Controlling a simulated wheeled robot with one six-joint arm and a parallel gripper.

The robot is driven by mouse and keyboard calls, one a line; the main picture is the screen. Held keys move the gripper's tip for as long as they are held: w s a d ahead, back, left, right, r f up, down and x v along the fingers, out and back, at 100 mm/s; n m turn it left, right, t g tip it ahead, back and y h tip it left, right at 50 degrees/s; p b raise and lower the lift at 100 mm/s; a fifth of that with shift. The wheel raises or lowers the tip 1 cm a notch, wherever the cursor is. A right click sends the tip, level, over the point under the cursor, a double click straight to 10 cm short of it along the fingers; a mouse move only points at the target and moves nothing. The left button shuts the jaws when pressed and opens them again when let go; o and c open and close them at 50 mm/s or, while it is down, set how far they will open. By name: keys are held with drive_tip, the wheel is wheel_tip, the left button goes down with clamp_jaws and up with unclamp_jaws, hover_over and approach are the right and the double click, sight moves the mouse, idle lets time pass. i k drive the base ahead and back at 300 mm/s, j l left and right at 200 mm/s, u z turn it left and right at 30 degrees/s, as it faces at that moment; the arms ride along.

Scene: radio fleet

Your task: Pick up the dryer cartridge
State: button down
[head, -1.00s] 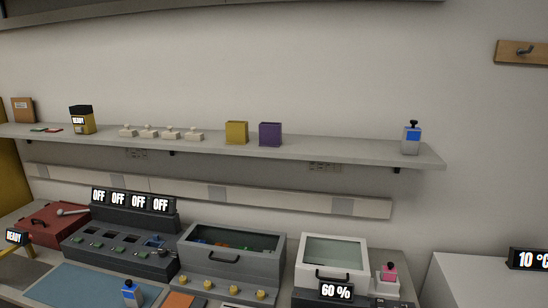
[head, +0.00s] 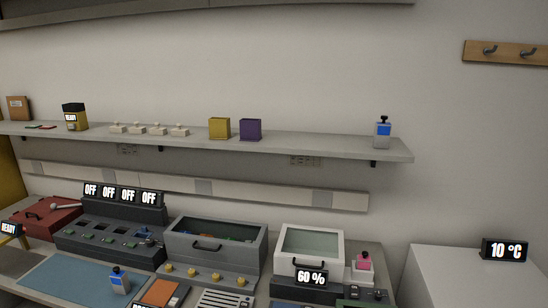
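No label marks the dryer cartridge. Several small knobbed units could match. A grey one with a blue face and black knob (head: 383,133) stands upright near the right end of the wall shelf. A similar blue-faced one (head: 119,281) stands on the blue mat (head: 62,280) at lower left. My gripper is not in view.
Below are a grey lidded box (head: 215,245) and a bank of "OFF" displays (head: 122,194). A white cabinet (head: 455,275) stands at right.

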sight(364, 262)
drive_tip(key=k, duration=0.15)
drive_tip(key=i+l, duration=0.15)
drive_tip(key=l, duration=0.2)
drive_tip(key=i+l, duration=0.15)
drive_tip(key=l, duration=0.25)
drive_tip(key=i+l, duration=0.15)
drive_tip(key=l, duration=0.2)
drive_tip(key=i+l, duration=0.15)
drive_tip(key=l, duration=0.25)
